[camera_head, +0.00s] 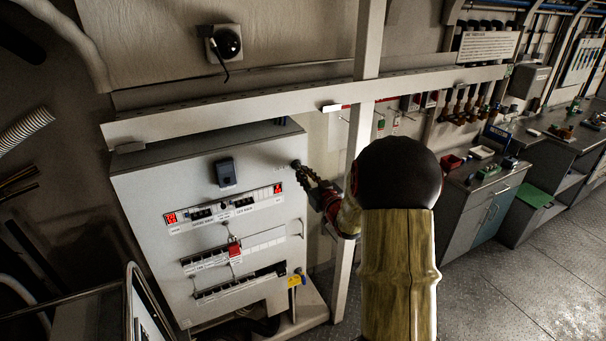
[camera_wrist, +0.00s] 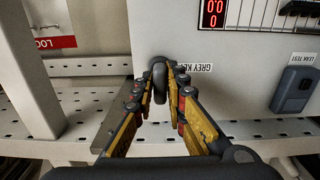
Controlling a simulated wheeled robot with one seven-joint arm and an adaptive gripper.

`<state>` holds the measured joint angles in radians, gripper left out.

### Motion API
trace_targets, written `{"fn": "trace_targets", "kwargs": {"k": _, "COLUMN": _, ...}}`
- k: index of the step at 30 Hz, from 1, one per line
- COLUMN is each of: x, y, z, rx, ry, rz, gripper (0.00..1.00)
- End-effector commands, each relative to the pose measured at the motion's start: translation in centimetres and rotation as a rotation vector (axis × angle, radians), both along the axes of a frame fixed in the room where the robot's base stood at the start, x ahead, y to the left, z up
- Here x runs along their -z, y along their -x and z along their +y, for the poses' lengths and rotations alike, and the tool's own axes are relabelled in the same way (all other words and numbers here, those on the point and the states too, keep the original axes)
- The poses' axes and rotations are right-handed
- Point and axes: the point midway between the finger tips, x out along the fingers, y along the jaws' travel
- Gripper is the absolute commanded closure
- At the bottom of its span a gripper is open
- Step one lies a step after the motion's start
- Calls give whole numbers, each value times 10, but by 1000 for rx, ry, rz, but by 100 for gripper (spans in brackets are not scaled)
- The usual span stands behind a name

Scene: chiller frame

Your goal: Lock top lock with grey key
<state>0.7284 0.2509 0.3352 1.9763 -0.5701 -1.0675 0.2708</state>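The top lock (camera_head: 296,163) is a dark round knob at the upper right of the white cabinet front. In the wrist view a dark, elongated key or lock handle (camera_wrist: 159,84) stands out from the panel beside an upside-down "GREY KEY" label (camera_wrist: 197,67). My gripper (camera_head: 309,174) reaches it from the right, and in the wrist view its yellow fingers (camera_wrist: 163,76) lie on both sides of the dark handle. The left finger looks very close to it; a narrow gap seems to show at the right finger. Firm contact cannot be told. The keyhole is hidden.
The cabinet (camera_head: 145,205) carries a red-digit display (camera_head: 171,218), a dark leak-test box (camera_head: 226,172) and a red tag (camera_head: 235,250). A yellow tag (camera_head: 295,281) hangs low on its right side. A pale frame post (camera_head: 352,190) stands close by my arm. Open floor lies at right.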

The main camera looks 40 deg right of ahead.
Motion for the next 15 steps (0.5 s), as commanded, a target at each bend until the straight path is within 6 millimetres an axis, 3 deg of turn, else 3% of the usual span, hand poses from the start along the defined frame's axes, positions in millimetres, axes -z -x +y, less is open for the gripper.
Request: {"fn": "trace_targets", "kwargs": {"k": 15, "x": 2, "y": 0, "z": 0, "rx": 1, "ry": 121, "rz": 28, "gripper": 86}}
